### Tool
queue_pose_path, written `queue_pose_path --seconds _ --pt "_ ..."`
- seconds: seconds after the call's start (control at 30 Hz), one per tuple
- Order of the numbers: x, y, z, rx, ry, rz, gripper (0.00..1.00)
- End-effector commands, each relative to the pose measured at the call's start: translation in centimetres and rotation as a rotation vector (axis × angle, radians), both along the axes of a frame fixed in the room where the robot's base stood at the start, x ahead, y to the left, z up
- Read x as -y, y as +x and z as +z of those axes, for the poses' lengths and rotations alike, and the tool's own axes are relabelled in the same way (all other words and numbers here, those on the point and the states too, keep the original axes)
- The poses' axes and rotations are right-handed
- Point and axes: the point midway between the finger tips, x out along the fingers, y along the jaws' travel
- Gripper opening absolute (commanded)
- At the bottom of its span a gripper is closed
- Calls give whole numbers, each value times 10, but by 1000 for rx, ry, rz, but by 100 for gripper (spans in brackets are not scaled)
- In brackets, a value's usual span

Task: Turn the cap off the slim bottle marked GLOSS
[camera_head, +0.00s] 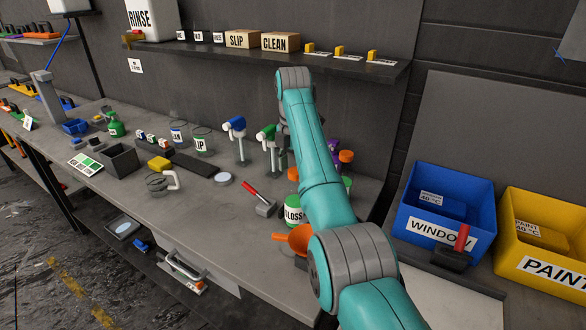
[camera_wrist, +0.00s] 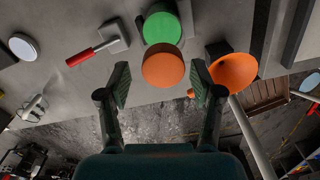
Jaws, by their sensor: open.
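The GLOSS bottle (camera_head: 293,212) stands on the bench beside my arm in the head view, which partly covers it. It has a green body and a white label. An orange cap (camera_head: 292,174) shows above it. In the wrist view an orange round cap (camera_wrist: 163,66) lies between the two fingers of my gripper (camera_wrist: 161,78), with a gap on each side. My gripper is open and empty. A green round shape (camera_wrist: 161,24) shows just beyond the cap; I cannot tell whether it is the bottle's body. My arm hides the gripper in the head view.
An orange funnel (camera_wrist: 234,72) is close to the right finger. A blue WINDOW bin (camera_head: 470,215) is at right.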

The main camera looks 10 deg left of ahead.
Motion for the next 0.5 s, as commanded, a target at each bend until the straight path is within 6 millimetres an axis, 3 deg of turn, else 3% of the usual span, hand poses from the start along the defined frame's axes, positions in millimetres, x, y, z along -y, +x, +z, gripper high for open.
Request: queue_pose_path --seconds 0.5 --pt "0 0 0 0 0 -591 65"
